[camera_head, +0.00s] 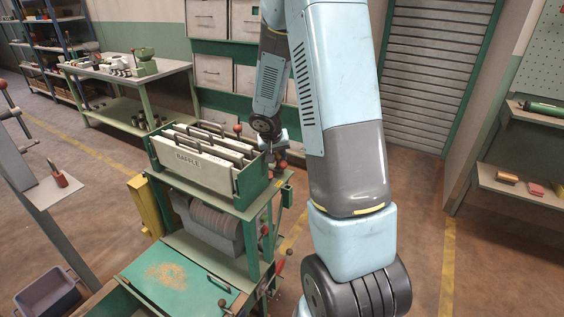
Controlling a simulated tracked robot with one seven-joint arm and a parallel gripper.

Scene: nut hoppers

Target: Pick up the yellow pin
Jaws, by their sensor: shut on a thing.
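My gripper (281,152) is at the right end of the hopper (249,187), beside its green end wall. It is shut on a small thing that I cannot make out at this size. My arm comes down from the top of the view and hides part of this spot. I cannot clearly make out the yellow pin; a small yellowish patch shows just below my gripper. The hopper is marked BAFFLE and holds several upright pale plates with dark handles.
The hopper stands on a green frame (252,262) over a ribbed roller (215,221). Red-knobbed levers (279,263) stick out at its right. A green tray (190,290) lies in front. A workbench (130,72) stands behind left. Floor right of my arm is clear.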

